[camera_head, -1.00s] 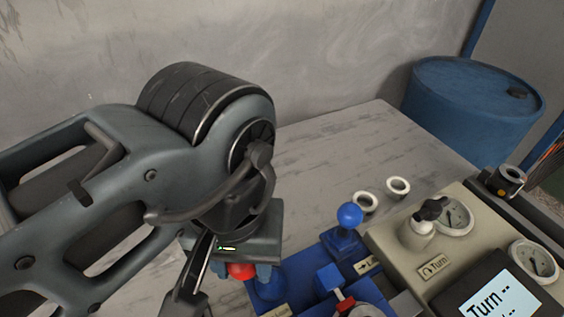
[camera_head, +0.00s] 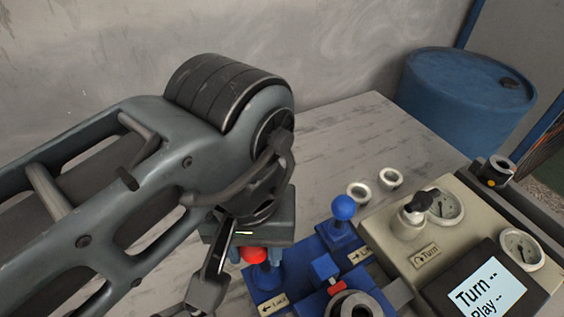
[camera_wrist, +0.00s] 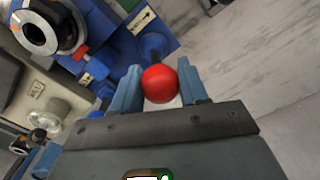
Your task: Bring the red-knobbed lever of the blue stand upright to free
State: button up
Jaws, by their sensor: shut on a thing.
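The blue stand (camera_head: 297,266) sits on the grey table, low in the middle of the head view. Its red knob (camera_head: 254,254) stands between the fingers of my gripper (camera_head: 253,262), just below the gripper body. In the wrist view the red knob (camera_wrist: 160,84) sits between the two blue fingers of my gripper (camera_wrist: 160,92), which is shut on it. The lever's blue base (camera_wrist: 153,46) shows behind the knob. The lever's shaft is mostly hidden by the knob, so I cannot tell its exact tilt.
A blue-knobbed lever (camera_head: 343,208) stands right of the red one. A beige panel (camera_head: 408,262) with gauges and a screen (camera_head: 484,292) fills the right side. Two white rings (camera_head: 374,186) lie behind on the table (camera_head: 350,130). A blue barrel (camera_head: 465,103) stands beyond.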

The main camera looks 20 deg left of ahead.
jog(key=shift+w+d, duration=0.15)
dwell(0.3)
jog(key=shift+w+d+p, duration=0.4)
jog(key=shift+w, duration=0.1)
dwell(0.4)
jog(key=o, duration=0.7)
jog(key=shift+r, duration=0.1)
notch_tip(320, 180, up, 6)
jog(key=p, duration=0.6)
